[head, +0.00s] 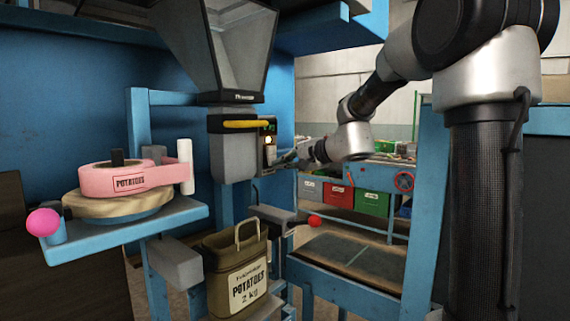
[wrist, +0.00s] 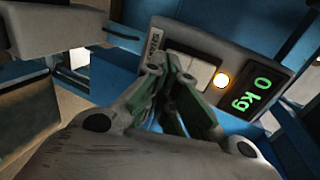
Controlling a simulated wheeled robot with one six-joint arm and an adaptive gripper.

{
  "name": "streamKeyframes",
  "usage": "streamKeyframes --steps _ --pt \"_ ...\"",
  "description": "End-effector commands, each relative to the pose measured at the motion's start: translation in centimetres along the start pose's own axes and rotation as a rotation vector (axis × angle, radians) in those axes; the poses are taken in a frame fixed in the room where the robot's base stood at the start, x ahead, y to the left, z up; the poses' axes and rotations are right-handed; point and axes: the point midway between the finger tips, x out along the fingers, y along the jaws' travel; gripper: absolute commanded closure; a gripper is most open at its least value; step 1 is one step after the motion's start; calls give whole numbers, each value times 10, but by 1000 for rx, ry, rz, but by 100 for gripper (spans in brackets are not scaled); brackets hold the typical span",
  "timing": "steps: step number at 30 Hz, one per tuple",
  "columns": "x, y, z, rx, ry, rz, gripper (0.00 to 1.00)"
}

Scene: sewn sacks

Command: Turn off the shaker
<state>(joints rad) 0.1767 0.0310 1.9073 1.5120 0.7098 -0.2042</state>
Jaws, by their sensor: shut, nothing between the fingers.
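The control panel (head: 270,145) is on the right side of the grey unit under the hopper. A lit amber lamp (wrist: 221,80) and a green display reading 0 kg (wrist: 249,95) are to the right of the switch. My gripper (head: 285,160) is shut and empty, in front of the panel. In the wrist view its fingertips (wrist: 170,68) cover part of the switch; I cannot tell whether they touch it.
A grey hopper (head: 185,50) with a yellow bar (head: 247,124) below it stands above an open potato sack (head: 238,268). A red-knobbed lever (head: 314,221) sticks out below my gripper. Coloured bins (head: 375,202) stand behind.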

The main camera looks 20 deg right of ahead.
Motion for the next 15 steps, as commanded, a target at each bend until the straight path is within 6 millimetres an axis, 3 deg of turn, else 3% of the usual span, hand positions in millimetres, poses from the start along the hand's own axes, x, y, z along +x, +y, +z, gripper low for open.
streamKeyframes --steps 3,15 --pt "9 3 0 1 -1 0 100" --pt "7 -3 0 -1 0 -1 100"
